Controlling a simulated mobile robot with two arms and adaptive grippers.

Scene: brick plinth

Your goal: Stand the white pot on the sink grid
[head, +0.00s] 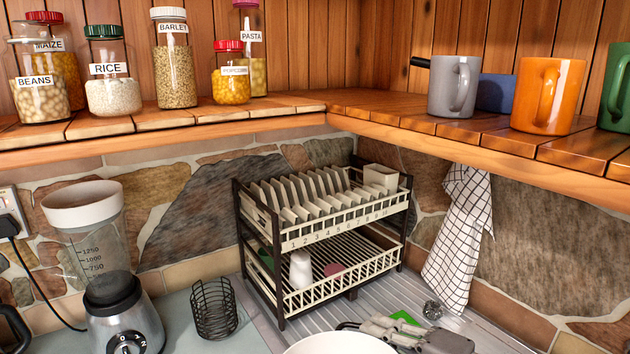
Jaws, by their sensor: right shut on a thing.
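A white round rim, which looks like the white pot (340,345), shows at the bottom edge of the head view; its lower part is cut off by the frame. My right gripper (364,331) comes in from the lower right with its fingers at the pot's right rim, shut on it. I cannot see the pot's base or what is under it. A ribbed metal draining surface (376,303) lies behind the pot; I cannot make out a separate sink grid. My left gripper is not in view.
A two-tier dish rack (340,244) with plates stands behind the pot. A wire basket (214,309) and a blender (108,290) stand at left. A green item (405,317) lies behind my right gripper. A checked towel (460,235) hangs from the shelf (160,123).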

